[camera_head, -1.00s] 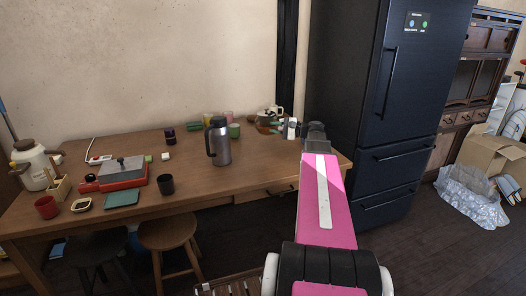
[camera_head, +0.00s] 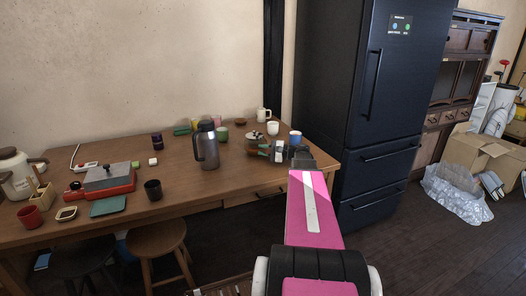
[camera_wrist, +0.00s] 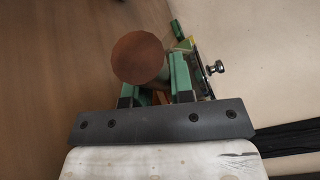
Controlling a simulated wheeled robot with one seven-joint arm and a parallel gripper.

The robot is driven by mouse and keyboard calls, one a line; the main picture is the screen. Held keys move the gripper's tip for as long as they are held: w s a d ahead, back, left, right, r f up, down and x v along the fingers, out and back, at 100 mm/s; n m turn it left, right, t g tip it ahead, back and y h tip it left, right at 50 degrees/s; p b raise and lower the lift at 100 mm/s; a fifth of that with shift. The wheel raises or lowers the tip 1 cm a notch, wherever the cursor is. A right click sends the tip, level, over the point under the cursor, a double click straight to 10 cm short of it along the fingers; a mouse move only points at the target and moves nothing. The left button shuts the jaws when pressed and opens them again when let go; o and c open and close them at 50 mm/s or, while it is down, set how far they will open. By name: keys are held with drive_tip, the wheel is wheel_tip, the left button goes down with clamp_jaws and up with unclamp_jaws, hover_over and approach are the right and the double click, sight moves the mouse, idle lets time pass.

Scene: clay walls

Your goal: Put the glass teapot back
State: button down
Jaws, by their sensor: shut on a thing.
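My gripper (camera_head: 265,149) is over the back right part of the wooden table. Its green fingers also show in the wrist view (camera_wrist: 152,88), on either side of what seems to be the glass teapot's brown wooden handle (camera_wrist: 137,58), seen end on. The gripper is shut on this handle. A silver knob (camera_wrist: 215,68) shows to the right of the fingers. In the head view the teapot (camera_head: 256,137) is small and partly hidden by the gripper; its clear body is hard to make out. I cannot tell whether it touches the table.
The wooden table (camera_head: 180,190) holds a grey jug (camera_head: 206,148) left of my gripper. A white mug (camera_head: 263,114), a white cup (camera_head: 272,128) and a blue cup (camera_head: 295,137) stand close by. A dark fridge (camera_head: 345,90) is right of the table. Stools stand in front.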

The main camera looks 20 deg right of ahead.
drive_tip(key=c, duration=1)
unclamp_jaws()
drive_tip(key=shift+f, duration=0.1)
drive_tip(key=shift+s+d, duration=0.1)
drive_tip(key=shift+d, duration=0.1)
drive_tip(key=v, duration=1.1)
drive_tip(key=shift+s+d, duration=0.2)
drive_tip(key=shift+d, duration=0.05)
